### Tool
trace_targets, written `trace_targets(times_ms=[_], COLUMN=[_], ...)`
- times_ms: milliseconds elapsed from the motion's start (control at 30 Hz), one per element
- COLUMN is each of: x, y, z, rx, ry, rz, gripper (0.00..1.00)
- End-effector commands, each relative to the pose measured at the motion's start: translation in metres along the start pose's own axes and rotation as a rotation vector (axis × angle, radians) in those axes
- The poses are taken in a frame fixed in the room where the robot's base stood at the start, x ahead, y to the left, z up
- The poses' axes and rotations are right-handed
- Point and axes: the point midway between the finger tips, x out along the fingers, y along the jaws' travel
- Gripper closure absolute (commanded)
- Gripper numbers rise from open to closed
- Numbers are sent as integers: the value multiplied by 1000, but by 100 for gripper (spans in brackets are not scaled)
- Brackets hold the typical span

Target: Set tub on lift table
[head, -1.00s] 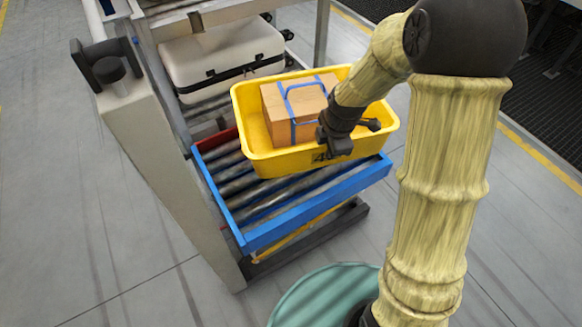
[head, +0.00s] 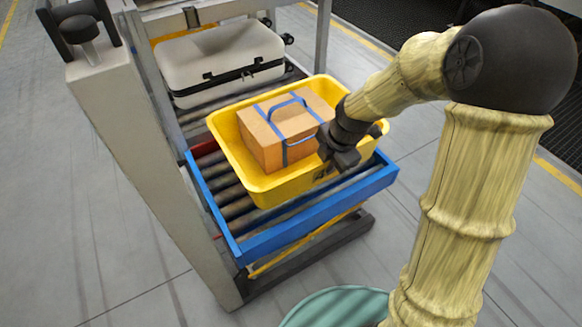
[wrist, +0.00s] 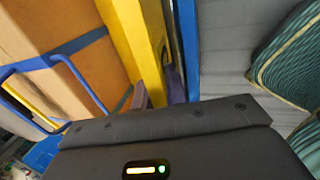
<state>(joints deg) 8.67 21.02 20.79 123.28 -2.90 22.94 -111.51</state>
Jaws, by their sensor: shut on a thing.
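The yellow tub (head: 232,158) is over the blue-framed roller lift table (head: 300,222), covering much of its rollers. A cardboard box (head: 262,138) with blue straps and a blue handle lies inside the tub. My gripper (head: 338,160) is at the tub's near right wall. In the wrist view the yellow tub wall (wrist: 130,40) runs down to my gripper (wrist: 165,95), which is shut on it. The blue frame shows just beyond the wall. I cannot tell whether the tub's underside touches the rollers.
A white case (head: 222,62) with a black band lies on the conveyor behind the tub. A pale post (head: 140,160) with a dark knob stands left of the lift table. Grey floor is open to the right.

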Motion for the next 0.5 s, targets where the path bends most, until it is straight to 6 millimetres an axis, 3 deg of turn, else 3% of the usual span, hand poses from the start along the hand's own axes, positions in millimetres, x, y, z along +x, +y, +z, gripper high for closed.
trace_targets(times_ms=[300,500], x=[2,2], y=[31,33], z=[1,1], rx=[-1,-1], ry=[8,9], rz=[24,23], gripper=[100,100])
